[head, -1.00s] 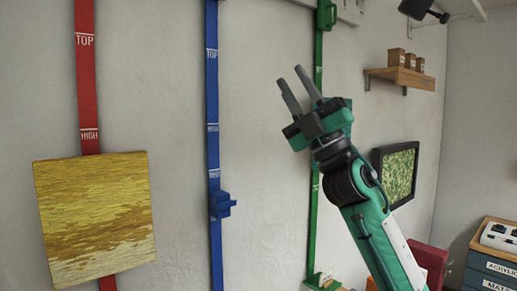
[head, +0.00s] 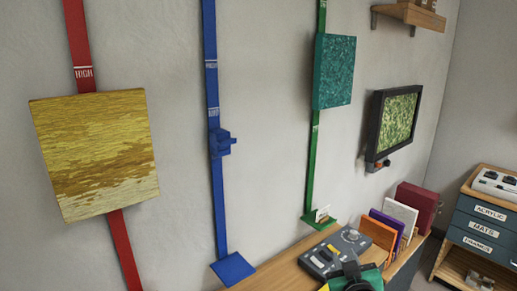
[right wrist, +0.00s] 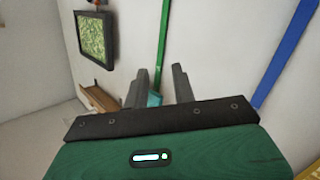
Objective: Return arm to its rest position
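My right gripper (head: 353,275) shows only in part at the bottom edge of the head view, over the worktop. Its fingertips cannot be made out there. In the right wrist view, the two grey fingers of my right gripper (right wrist: 160,80) stand apart, with nothing held between them. A teal panel (right wrist: 154,98) shows beyond the fingers, partly hidden by them. In the head view, this teal panel (head: 333,72) is on the green rail (head: 313,160). My left gripper is not in view.
A yellow panel (head: 95,155) is on the red rail (head: 120,245). The blue rail (head: 213,90) has a bare blue carriage (head: 221,142). A control box (head: 338,250) and several upright boards stand on the worktop (head: 275,275). A framed picture (head: 395,122) hangs at right.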

